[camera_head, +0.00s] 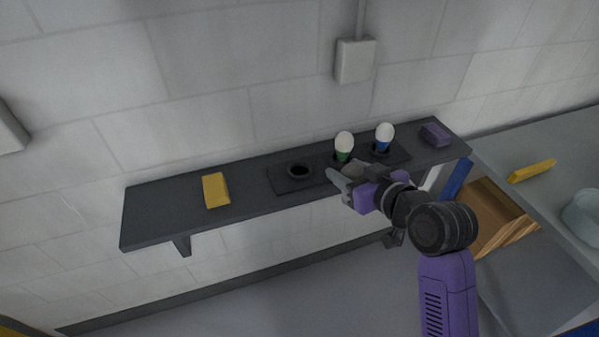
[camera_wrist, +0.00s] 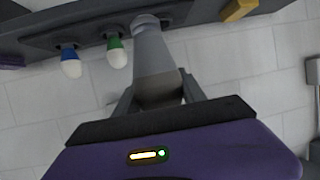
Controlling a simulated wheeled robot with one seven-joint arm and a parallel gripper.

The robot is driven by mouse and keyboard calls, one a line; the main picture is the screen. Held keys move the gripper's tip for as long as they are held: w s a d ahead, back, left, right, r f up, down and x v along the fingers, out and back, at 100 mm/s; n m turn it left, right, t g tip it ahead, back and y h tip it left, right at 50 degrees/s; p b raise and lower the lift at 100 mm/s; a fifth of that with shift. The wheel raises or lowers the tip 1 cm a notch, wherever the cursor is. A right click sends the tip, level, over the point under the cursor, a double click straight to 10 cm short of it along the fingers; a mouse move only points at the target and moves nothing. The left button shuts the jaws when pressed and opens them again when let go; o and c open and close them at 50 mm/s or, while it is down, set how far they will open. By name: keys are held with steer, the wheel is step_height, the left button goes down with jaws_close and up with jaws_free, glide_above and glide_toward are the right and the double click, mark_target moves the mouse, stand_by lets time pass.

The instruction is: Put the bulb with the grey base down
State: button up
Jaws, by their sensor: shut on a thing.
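My gripper (camera_head: 352,178) is at the front edge of the dark shelf, in front of the bulb with the green base. In the wrist view my gripper (camera_wrist: 158,86) is shut on a grey tapered thing (camera_wrist: 153,50), which I take for the bulb with the grey base. It lies between the fingers and points towards the shelf. Its far end overlaps a dark round socket (camera_wrist: 147,19) in that view; I cannot tell whether they touch. An empty socket (camera_head: 299,171) shows on the shelf in the head view.
The bulbs with green base (camera_head: 344,144) and blue base (camera_head: 384,136) stand upright in sockets, close to my gripper. A yellow block (camera_head: 215,190) and a purple block (camera_head: 436,134) lie on the shelf (camera_head: 155,214). A table (camera_head: 555,140) stands at the right.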

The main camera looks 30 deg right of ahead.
steer(key=a+f, duration=0.4)
steer(key=f, duration=0.4)
steer(key=a+f+n+y, duration=0.1)
steer(key=a+f, duration=0.3)
steer(key=f, duration=0.5)
steer(key=shift+f, duration=0.3)
steer(key=shift+a, duration=0.1)
